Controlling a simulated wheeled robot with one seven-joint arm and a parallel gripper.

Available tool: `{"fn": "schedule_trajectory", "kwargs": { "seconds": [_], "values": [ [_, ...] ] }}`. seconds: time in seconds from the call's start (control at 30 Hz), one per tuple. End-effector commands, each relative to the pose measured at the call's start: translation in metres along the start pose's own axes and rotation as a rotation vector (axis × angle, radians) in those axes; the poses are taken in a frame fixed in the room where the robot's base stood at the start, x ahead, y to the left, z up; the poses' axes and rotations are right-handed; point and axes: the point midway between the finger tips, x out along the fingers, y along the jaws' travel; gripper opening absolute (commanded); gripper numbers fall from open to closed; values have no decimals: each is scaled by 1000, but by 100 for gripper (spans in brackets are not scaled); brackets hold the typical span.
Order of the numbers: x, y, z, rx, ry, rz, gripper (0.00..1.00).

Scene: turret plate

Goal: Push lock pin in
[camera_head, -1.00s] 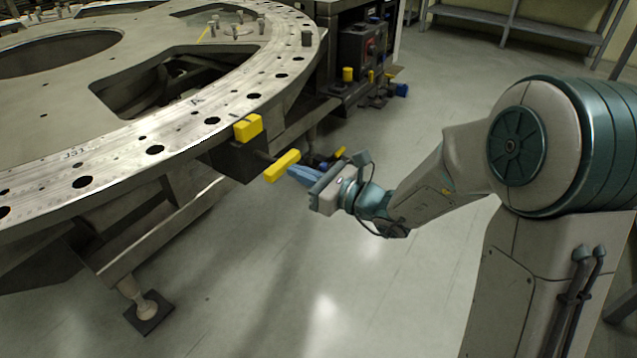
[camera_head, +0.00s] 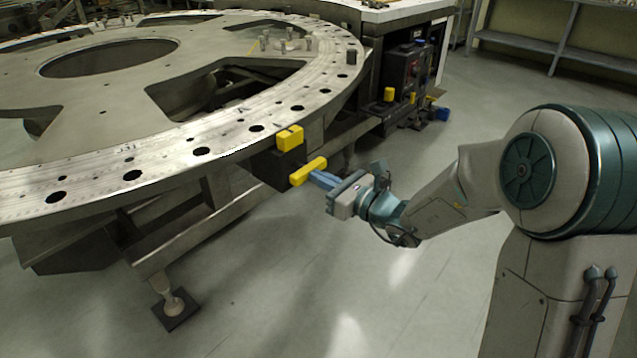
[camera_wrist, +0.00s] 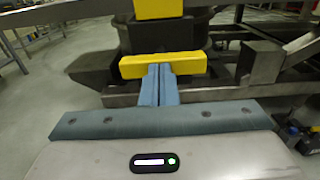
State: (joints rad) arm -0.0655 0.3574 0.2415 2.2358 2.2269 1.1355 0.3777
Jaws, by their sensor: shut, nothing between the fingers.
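The lock pin's yellow bar handle (camera_head: 308,171) sits close in front of a dark block (camera_head: 268,171) under the turret plate's rim. In the wrist view the yellow bar (camera_wrist: 163,65) lies crosswise straight ahead. My gripper (camera_head: 317,177) has its blue fingers shut together with nothing between them. Their tips (camera_wrist: 160,70) meet the middle of the bar's near face and appear to touch it. The pin's shaft is hidden behind the bar. The round turret plate (camera_head: 225,137) has a row of holes along its rim.
A yellow block (camera_head: 289,138) sits on top of the dark block, above the handle; it also shows in the wrist view (camera_wrist: 158,8). A support beam and foot (camera_head: 175,308) stand below the plate. A dark control box (camera_head: 405,72) stands behind. The floor around my arm is clear.

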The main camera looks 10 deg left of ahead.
Motion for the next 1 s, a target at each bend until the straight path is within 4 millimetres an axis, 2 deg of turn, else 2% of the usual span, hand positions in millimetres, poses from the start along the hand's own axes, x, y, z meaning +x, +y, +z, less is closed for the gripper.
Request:
{"fn": "schedule_trajectory", "kwargs": {
  "seconds": [0.23, 0.37, 0.57, 0.8, 1.0],
  "values": [
    [3, -1, 5, -4, -10, 0, 0],
    [-6, -2, 5, -4, -9, -2, 0],
    [-43, -3, 4, -2, -5, 2, 0],
    [-100, -2, 4, -1, -2, 4, 0],
    [-128, -2, 3, -2, -3, 6, 0]
  ]
}}
